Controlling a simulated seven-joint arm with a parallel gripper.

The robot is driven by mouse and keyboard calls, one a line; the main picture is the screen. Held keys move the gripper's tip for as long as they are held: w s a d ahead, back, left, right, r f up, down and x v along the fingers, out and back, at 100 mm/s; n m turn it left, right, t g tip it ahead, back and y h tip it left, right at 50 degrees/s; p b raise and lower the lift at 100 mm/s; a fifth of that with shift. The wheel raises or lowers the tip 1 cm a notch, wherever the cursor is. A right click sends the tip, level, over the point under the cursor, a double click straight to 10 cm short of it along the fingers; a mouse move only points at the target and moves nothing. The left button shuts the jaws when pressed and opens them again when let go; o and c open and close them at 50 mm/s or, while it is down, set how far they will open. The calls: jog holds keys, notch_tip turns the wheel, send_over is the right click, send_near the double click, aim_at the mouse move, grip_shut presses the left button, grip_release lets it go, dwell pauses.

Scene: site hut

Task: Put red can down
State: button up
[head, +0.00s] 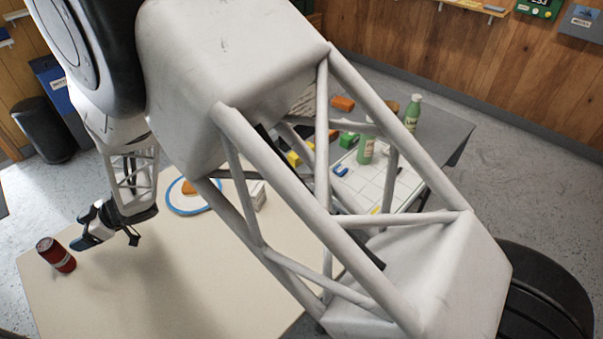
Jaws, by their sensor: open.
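The red can (56,254) is at the left end of the pale table (190,290), close to its edge. It looks upright, leaning in the picture with the camera's angle, and its base appears to rest on the tabletop. My gripper (107,243) is open, just right of the can. A gap shows between the can and the nearer finger, and nothing shows between the fingers.
A blue-rimmed round plate (194,209) with an orange item and a small white box (258,196) are at the table's back. Behind, a grey table (440,131) holds green bottles (412,113) and blocks. My arm hides much of the middle. The pale table's front is clear.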

jog(key=w+d+r+m+t+h, duration=0.1)
jog(key=w+d+r+m+t, duration=0.25)
jog(key=w+d+r, duration=0.55)
jog(key=w+d+r+m+t+h, duration=0.1)
jog(key=w+d+r+m+t, duration=0.3)
jog(key=w+d, duration=0.5)
jog(key=w+d+r+m+t+h, duration=0.1)
jog(key=d+r+m+t+h, duration=0.2)
jog(key=d, duration=0.9)
jog(key=w+d+r+m+t+h, duration=0.1)
jog(key=d+r+t+h, duration=0.15)
jog(key=d+r, duration=0.6)
jog(key=s+d+r+m+g+h, duration=0.1)
jog(key=s+d+m+h, duration=0.35)
jog(key=d, duration=0.85)
jog(key=s+d+r+m+g+h, duration=0.1)
jog(key=s+d+g, duration=0.1)
jog(key=s+d, duration=0.75)
jog(key=s+d+m+g, duration=0.2)
jog(key=s+d, duration=0.4)
jog(key=s, duration=0.3)
jog(key=s+d+m+g, duration=0.2)
jog(key=s+d, duration=0.4)
jog(key=s, duration=0.2)
jog(key=shift+s+d+f, duration=0.3)
jog(key=shift+s, duration=0.05)
